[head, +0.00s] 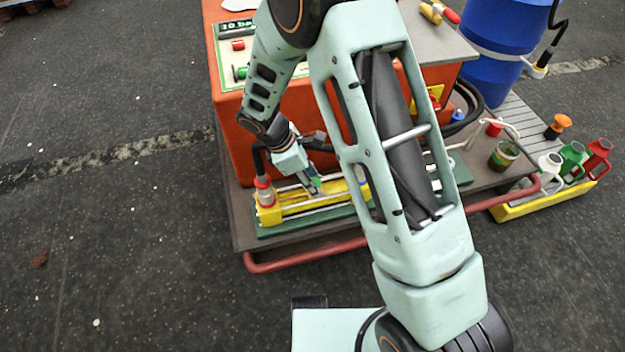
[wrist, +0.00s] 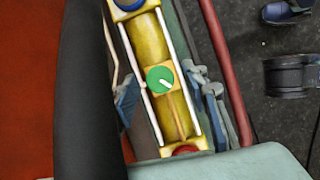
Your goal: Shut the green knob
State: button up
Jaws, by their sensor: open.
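The green knob (wrist: 160,79) is a round disc with a white mark toward its lower right. It sits on a small square plate on the yellow cylinder (wrist: 147,44) of the boom unit, between pale side rods. My gripper (wrist: 168,98) is open, with one finger on each side of the cylinder in the wrist view. The knob lies between the fingers, slightly above their middle in the picture; no contact shows. In the head view my gripper (head: 315,183) points down over the yellow unit (head: 292,209), and partly covers it.
The orange cabinet (head: 228,135) rises behind the unit. A red rail (head: 305,256) edges the platform in front. A red-topped fitting (head: 264,190) stands at the unit's left end. A blue barrel (head: 500,45) and several coloured jugs (head: 572,160) stand at the right.

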jog(key=shift+c, duration=0.2)
grip_shut()
jog(key=m+g+p, duration=0.1)
jog(key=m+p, duration=0.1)
jog(key=m, duration=0.1)
jog(key=shift+w+r+m, duration=0.1)
jog(key=shift+m, duration=0.3)
jog(key=shift+w+m+g+p, duration=0.1)
jog(key=shift+m+g+p, duration=0.75)
jog(key=shift+m, duration=1.25)
jog(key=shift+o, duration=0.2)
grip_release()
jog(key=shift+y, duration=0.3)
